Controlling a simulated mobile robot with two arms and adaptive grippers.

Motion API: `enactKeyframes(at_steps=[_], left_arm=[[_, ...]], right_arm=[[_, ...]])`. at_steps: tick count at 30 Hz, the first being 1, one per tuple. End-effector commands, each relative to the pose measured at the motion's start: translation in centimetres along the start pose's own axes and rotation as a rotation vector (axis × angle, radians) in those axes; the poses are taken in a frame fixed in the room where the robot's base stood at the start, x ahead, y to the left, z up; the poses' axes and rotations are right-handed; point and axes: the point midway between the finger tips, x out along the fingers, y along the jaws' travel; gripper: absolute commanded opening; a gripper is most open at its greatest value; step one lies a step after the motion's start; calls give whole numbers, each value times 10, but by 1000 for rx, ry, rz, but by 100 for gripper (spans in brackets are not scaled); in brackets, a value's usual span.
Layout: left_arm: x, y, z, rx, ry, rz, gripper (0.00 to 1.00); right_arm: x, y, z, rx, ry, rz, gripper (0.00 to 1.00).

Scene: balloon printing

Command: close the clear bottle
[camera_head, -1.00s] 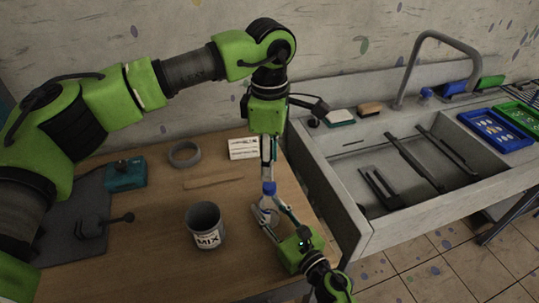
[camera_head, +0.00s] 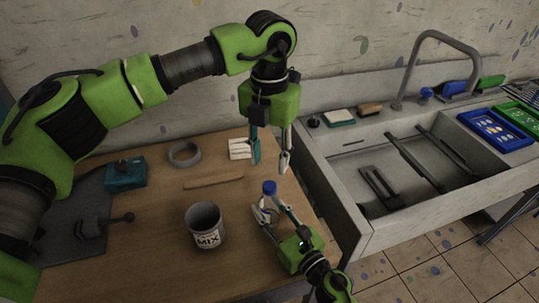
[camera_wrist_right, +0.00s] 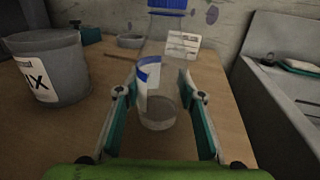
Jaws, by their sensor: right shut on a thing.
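The clear bottle (camera_head: 266,204) stands upright on the table, with the blue cap (camera_head: 269,187) at its top. In the right wrist view the bottle (camera_wrist_right: 157,118) shows a blue-and-white label and a little clear content, and the blue cap (camera_wrist_right: 167,6) is cut off by the top edge. My right gripper (camera_head: 270,214) is shut on the bottle's body, with one finger on each side. My left gripper (camera_head: 270,165) is open and empty above the cap, its fingers spread and pointing down. How tightly the cap sits cannot be told.
A grey MIX can (camera_head: 206,228) stands left of the bottle. A wooden stick (camera_head: 213,181), grey ring (camera_head: 184,154), white labelled box (camera_head: 240,149) and teal device (camera_head: 125,174) lie farther back. The sink (camera_head: 345,190) borders the table on the right.

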Motion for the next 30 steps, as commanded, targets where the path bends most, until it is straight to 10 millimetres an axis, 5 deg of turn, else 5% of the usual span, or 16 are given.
enactKeyframes(at_steps=[11, 24, 30], left_arm=[[5, 0, 0, 1, 1, 0, 36], [67, 0, 0, 1, 1, 0, 36], [79, 0, 0, 1, 0, 0, 36]], right_arm=[[0, 0, 0, 0, 0, 0, 0], [0, 0, 0, 0, 0, 0, 0], [0, 0, 0, 0, 0, 0, 0]])
